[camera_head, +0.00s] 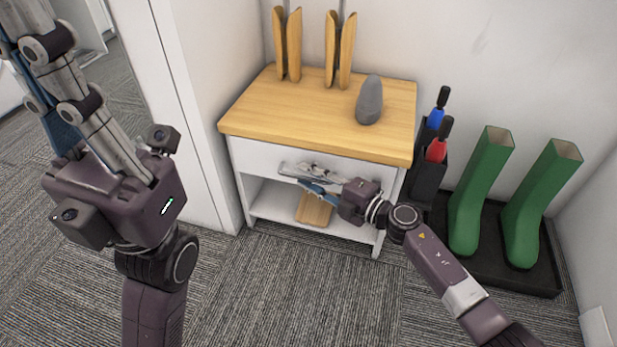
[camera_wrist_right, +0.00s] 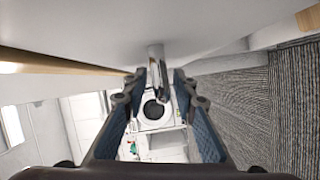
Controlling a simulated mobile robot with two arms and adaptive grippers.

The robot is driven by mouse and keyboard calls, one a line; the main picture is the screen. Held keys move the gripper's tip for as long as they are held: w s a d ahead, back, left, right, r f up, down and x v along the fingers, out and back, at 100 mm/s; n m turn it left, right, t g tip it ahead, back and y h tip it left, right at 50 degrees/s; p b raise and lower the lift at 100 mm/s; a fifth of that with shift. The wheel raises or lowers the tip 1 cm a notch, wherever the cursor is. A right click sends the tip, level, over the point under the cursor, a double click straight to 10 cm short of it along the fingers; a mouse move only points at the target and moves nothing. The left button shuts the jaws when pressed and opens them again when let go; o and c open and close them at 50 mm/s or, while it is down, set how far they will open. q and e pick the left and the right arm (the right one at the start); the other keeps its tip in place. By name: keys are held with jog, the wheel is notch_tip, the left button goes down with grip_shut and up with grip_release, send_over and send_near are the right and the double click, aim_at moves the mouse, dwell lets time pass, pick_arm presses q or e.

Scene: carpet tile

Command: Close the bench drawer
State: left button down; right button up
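The bench (camera_head: 317,110) has a wooden top and a white body. Its drawer front (camera_head: 258,158) is the white panel just under the top; the head view does not show clearly how far it stands out. My right gripper (camera_head: 290,172) is at the drawer front, pointing left. In the right wrist view, my right gripper (camera_wrist_right: 158,88) has its fingers apart, with the metal drawer handle (camera_wrist_right: 156,60) between the tips and gaps on both sides. My left gripper (camera_head: 45,70) is raised at the upper left, away from the bench, its fingers partly cut off.
A grey stone-like object (camera_head: 370,100) and upright wooden boot shapes (camera_head: 288,45) stand on the bench top. A wooden piece (camera_head: 314,209) lies on the lower shelf. A black holder (camera_head: 427,175) and green boots (camera_head: 482,190) on a black tray (camera_head: 490,265) stand at right. Carpet in front is clear.

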jog(key=shift+s, duration=0.15)
jog(key=v, duration=1.1)
jog(key=shift+s+d, duration=0.2)
jog(key=shift+d, duration=0.15)
